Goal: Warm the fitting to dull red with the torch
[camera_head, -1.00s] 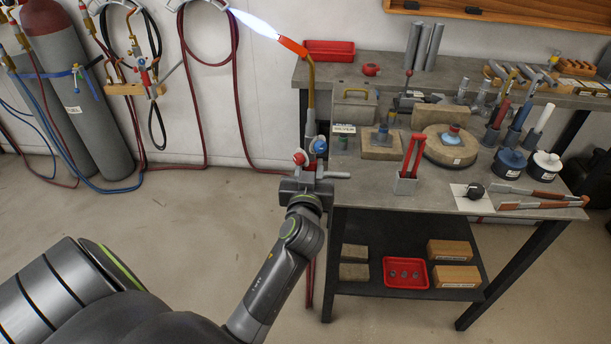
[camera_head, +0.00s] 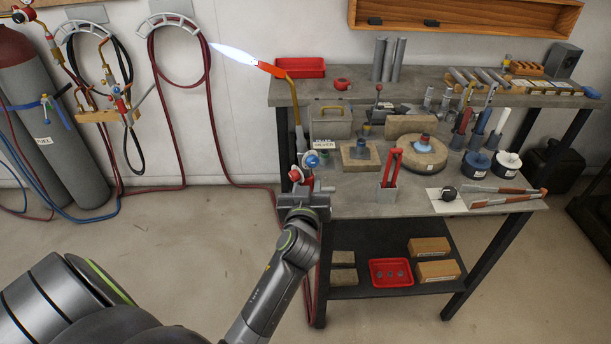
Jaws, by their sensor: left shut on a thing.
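A lit torch (camera_head: 296,108) with a red tip and brass neck stands upright in my left gripper (camera_head: 306,190), at the bench's left front edge. Its pale flame (camera_head: 234,54) points up and left, into open air away from the bench pieces. My left gripper is shut on the torch handle, near its red and blue knobs. Another small metal piece (camera_head: 361,150) sits on a square block (camera_head: 352,164). I cannot tell which is the fitting. Neither shows a clear red glow.
Gas cylinders (camera_head: 65,150) and hanging hoses (camera_head: 205,95) stand left.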

